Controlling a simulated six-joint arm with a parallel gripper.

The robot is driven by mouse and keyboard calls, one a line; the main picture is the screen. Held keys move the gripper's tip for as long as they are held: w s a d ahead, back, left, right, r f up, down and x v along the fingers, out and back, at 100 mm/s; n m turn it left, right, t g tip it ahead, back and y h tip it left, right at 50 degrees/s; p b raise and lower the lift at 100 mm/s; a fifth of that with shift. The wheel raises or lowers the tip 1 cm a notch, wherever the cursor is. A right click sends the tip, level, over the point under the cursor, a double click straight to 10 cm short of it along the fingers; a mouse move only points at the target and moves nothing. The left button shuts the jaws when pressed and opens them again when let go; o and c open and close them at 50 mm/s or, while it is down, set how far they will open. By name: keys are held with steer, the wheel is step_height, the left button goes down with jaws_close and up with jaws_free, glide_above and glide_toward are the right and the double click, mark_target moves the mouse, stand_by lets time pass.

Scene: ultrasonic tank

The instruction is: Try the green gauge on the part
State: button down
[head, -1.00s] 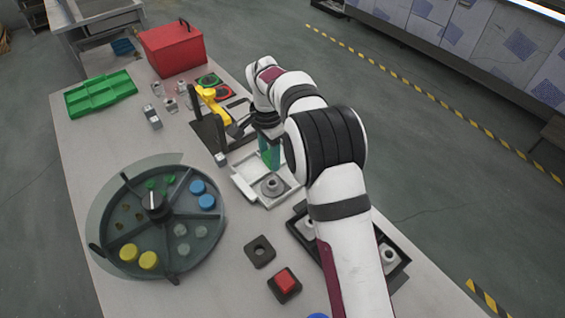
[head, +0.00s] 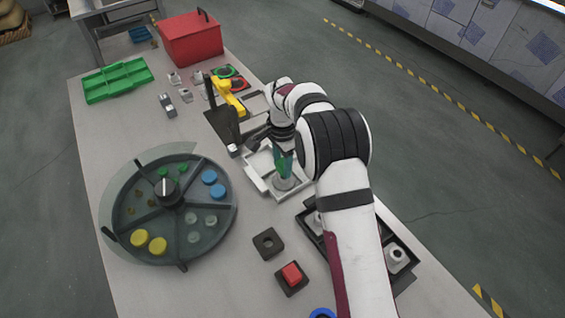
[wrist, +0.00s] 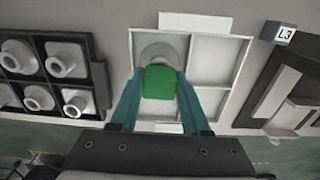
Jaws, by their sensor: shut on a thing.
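My gripper (wrist: 160,108) is shut on the green gauge (wrist: 159,82), which sits between its teal fingers in the wrist view. In the head view the fingers and gauge (head: 283,166) are over the white tray (head: 260,178). The part (head: 284,184), a grey round piece, stands in the tray right below the gauge. In the wrist view the part (wrist: 157,52) shows partly behind the gauge, which hides the rest. I cannot tell whether gauge and part touch.
A black rack (wrist: 96,48) with several grey parts lies left of the tray in the wrist view. A round divided carousel (head: 170,258), a red push button (head: 291,274) and a yellow device (head: 228,98) stand on the table. A red box (head: 190,42) and green tray (head: 117,80) are farther back.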

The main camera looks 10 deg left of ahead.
steer(key=shift+f, duration=1.15)
stand_by(1.7)
steer(key=shift+r, duration=0.1)
steer(key=shift+r, duration=2.25)
steer(key=shift+r, duration=2.05)
